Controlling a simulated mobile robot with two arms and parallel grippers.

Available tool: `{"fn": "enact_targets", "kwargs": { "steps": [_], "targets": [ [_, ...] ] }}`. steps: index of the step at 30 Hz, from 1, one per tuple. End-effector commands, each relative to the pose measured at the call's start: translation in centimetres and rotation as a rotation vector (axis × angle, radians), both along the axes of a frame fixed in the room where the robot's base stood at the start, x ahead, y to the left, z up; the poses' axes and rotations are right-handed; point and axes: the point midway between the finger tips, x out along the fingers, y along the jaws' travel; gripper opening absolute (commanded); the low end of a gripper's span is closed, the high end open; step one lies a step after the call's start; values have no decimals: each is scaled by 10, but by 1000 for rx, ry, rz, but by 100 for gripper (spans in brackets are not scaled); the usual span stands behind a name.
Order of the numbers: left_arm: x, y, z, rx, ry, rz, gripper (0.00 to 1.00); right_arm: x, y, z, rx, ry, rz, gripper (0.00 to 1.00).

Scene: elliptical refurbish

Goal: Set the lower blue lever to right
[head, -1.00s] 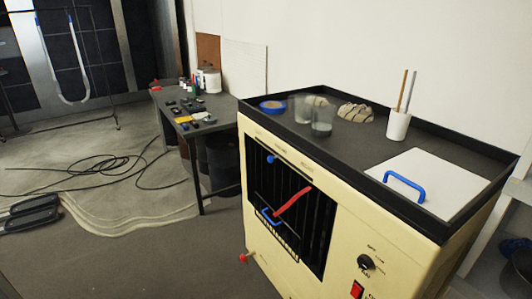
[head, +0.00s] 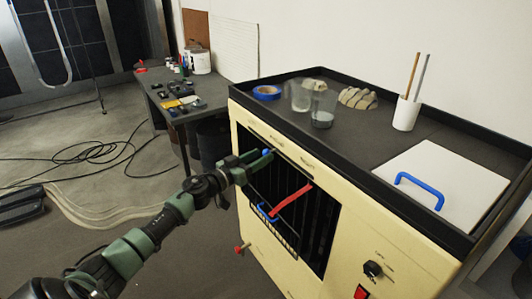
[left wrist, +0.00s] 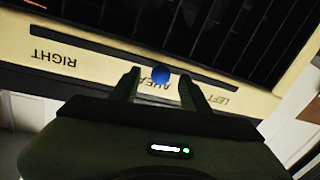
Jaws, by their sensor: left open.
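The blue lever shows as a round blue knob (head: 265,153) on the upper front of the cream cabinet. In the left wrist view the knob (left wrist: 161,74) stands at a dark slot beside the middle label, whose word I cannot read fully. RIGHT (left wrist: 54,59) is printed at the picture's left and LEFT at its right, upside down. My left gripper (head: 257,160) is open at the knob; its fingers are on either side of it in the left wrist view (left wrist: 159,88). I cannot tell whether they touch it. My right gripper is not in view.
Below the knob is a barred dark opening with a red bar (head: 291,203) and a blue handle (head: 268,213). A red-tipped lever (head: 242,248) sticks out lower left. Cups and a white lid with a blue handle (head: 419,188) are on top. A cluttered table (head: 181,104) stands behind.

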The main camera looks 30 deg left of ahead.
Motion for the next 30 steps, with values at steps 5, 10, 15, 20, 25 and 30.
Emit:
{"fn": "enact_targets", "kwargs": {
  "steps": [5,10,15,20,25,30],
  "targets": [
    [23,-5,0,-2,-2,0,46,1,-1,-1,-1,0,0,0],
    [32,-7,0,-1,0,0,46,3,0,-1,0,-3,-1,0],
    [32,-7,-1,-1,1,0,46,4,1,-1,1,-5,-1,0],
    [32,-7,-1,-1,1,0,21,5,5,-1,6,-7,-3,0],
    [32,-7,-1,-1,1,0,0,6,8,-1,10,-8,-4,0],
    [32,-7,-1,-1,1,0,0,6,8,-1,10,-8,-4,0]
  ]
}}
